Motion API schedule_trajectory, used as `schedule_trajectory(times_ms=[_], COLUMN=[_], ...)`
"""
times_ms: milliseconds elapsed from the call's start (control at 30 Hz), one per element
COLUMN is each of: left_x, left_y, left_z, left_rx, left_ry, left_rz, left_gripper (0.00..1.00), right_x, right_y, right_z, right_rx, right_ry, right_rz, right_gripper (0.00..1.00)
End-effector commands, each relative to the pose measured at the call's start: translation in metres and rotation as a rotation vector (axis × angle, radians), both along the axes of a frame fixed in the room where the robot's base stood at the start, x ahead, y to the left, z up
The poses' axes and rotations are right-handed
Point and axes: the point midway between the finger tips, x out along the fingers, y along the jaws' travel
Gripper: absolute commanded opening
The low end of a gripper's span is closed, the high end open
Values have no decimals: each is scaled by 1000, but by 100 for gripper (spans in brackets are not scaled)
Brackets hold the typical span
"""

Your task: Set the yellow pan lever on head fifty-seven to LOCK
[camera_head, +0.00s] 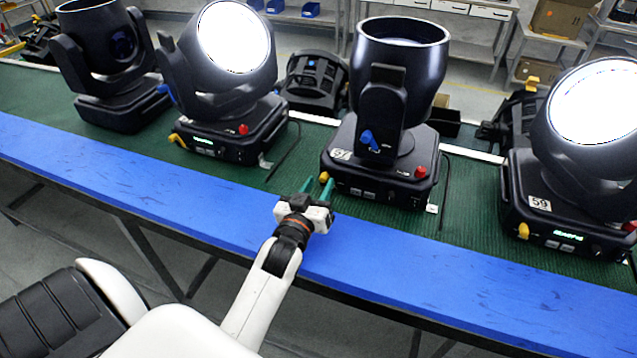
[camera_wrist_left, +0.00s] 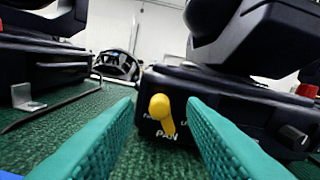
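Head fifty-seven (camera_head: 393,120) is the black moving light in the middle of the head view. Its number label (camera_head: 341,155) is partly legible. Its yellow pan lever (camera_head: 324,177) is at the base's left front corner. In the left wrist view the yellow lever (camera_wrist_left: 161,112) hangs downward, tilted slightly right at its lower end, above the word PAN; the lettering beside it is partly hidden. My left gripper (camera_head: 317,187) is open, with teal fingers pointing at the lever. In the wrist view the lever shows between the fingers (camera_wrist_left: 160,118), with no contact visible. My right gripper is not in view.
A blue tilt lever (camera_head: 369,140) and a red knob (camera_head: 421,172) are on the same head. Other heads stand left (camera_head: 228,130) and right (camera_head: 570,170), the right one labelled 59. A blue bench edge (camera_head: 180,180) runs in front, mostly clear.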

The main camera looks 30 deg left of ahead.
Motion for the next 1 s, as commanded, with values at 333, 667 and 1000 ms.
schedule_trajectory(times_ms=[333,667,1000], left_x=[4,4,5], left_y=[1,1,-1], left_z=[0,0,2], left_rx=[0,0,75], left_ry=[0,0,18], left_rz=[0,0,0], left_gripper=[37,0,0], right_x=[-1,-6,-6], right_y=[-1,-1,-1], right_z=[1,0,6], right_rx=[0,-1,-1], right_ry=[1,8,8], right_rz=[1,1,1], right_gripper=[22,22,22])
